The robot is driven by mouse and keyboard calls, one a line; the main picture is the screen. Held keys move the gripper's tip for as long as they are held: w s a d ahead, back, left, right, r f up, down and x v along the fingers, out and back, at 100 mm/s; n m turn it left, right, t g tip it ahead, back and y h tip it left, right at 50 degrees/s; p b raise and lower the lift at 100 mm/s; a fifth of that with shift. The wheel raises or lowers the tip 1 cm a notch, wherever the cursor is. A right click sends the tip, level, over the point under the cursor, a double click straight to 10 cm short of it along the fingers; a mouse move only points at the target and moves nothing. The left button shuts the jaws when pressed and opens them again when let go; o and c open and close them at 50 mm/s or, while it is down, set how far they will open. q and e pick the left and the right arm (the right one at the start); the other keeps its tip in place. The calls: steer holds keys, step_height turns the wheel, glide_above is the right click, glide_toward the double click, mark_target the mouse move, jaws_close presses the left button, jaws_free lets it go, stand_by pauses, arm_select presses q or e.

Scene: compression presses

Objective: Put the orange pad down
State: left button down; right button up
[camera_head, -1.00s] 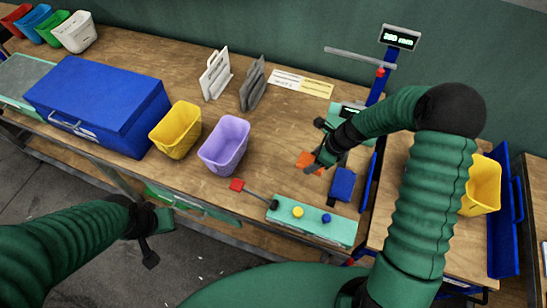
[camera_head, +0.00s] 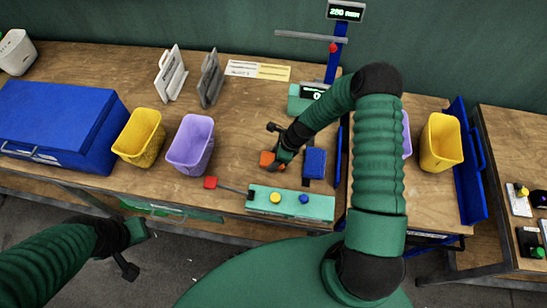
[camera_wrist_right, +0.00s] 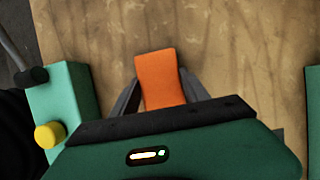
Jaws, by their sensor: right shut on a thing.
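The orange pad (camera_head: 267,159) is a small orange block, partly hidden by my right gripper in the head view. My right gripper (camera_head: 276,162) is shut on it over the wooden table. In the right wrist view the orange pad (camera_wrist_right: 160,78) sits between the two dark fingers, with wood behind it. I cannot tell whether the pad touches the table. My left gripper (camera_head: 133,250) is low at the left, in front of the table and away from the pad; its jaw state is unclear.
A blue block (camera_head: 315,163) stands just right of my right gripper. A green button panel (camera_head: 290,204) lies in front. Purple (camera_head: 190,146) and yellow (camera_head: 138,137) bins stand to the left, with a blue box (camera_head: 60,125) beyond. The wooden table between purple bin and gripper is clear.

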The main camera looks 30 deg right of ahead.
steer(key=o, duration=1.2)
steer(key=shift+f, duration=0.1)
steer(key=o, duration=0.4)
steer(key=shift+a, duration=0.1)
